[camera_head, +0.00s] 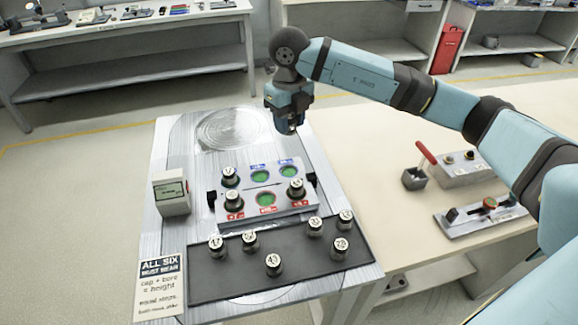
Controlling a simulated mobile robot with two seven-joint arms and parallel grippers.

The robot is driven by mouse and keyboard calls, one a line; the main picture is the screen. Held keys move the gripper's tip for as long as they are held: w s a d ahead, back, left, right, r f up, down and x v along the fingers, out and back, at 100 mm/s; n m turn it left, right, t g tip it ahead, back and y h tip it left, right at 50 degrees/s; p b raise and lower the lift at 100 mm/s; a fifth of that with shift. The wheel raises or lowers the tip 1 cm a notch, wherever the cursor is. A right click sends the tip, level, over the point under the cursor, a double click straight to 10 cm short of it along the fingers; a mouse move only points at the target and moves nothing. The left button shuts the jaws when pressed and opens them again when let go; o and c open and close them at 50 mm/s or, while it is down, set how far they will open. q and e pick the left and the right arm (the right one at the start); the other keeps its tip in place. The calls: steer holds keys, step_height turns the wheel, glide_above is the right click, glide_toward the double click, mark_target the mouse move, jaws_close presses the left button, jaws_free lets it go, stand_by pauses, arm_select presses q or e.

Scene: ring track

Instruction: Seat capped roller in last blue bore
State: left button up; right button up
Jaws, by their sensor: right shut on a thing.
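My right gripper (290,124) hangs above the far right edge of the metal board, beyond the bore block (249,188). It is shut on a small piece, taken as the capped roller, mostly hidden by the fingers. The block's far, blue-labelled row has a capped roller (230,176) at left. The middle blue bore (260,176) and right blue bore (289,172) show green with no roller. The near, red-labelled row has a roller at left (234,201) and at right (296,189), with a green empty bore (266,199) between. My left gripper is out of view.
A dark tray (230,275) in front of the block holds several upright numbered rollers. A small display box (172,194) stands left of the block, and a printed sign (160,285) lies at front left. A red-handled fixture (455,167) stands on the table at right, under my arm.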

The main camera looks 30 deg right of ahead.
mark_target(289, 173)
step_height(289, 173, down, 14)
steer(key=shift+r, duration=0.25)
steer(key=shift+f+b, duration=0.1)
steer(key=shift+b, duration=0.2)
steer(key=o, duration=1)
step_height(289, 173, up, 12)
steer(key=shift+r, duration=0.15)
